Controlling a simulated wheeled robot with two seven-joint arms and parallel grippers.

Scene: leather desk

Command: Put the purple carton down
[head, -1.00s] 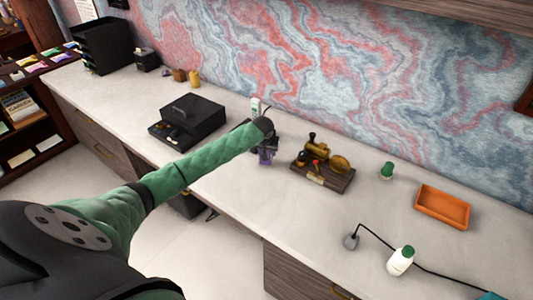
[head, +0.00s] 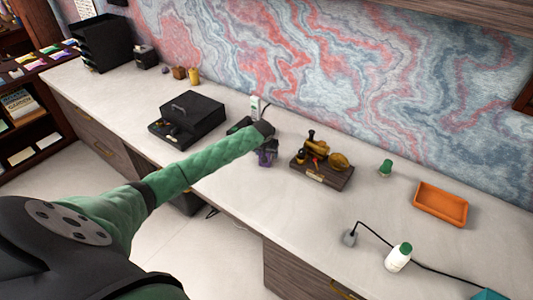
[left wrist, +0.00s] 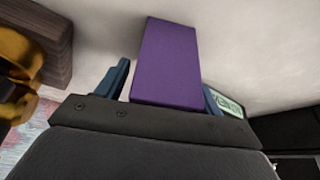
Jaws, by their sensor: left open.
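The purple carton (left wrist: 166,62) stands between the two fingers of my left gripper (left wrist: 163,88) in the left wrist view. A light gap shows between the carton and the left finger; the right finger is close to the carton's other side. The jaws are open. In the head view my left gripper (head: 265,146) is over the desk, left of the golden model train, and the carton (head: 266,158) shows below it, partly hidden. It appears to be on the white desktop, though its base is hard to see. My right gripper is not in view.
The model train (head: 322,168) on its dark base is close on the right. A black cash box (head: 187,118) is to the left, and a white device (head: 255,106) behind. An orange tray (head: 441,204) and white bottle (head: 399,257) are farther right. The desktop in front is clear.

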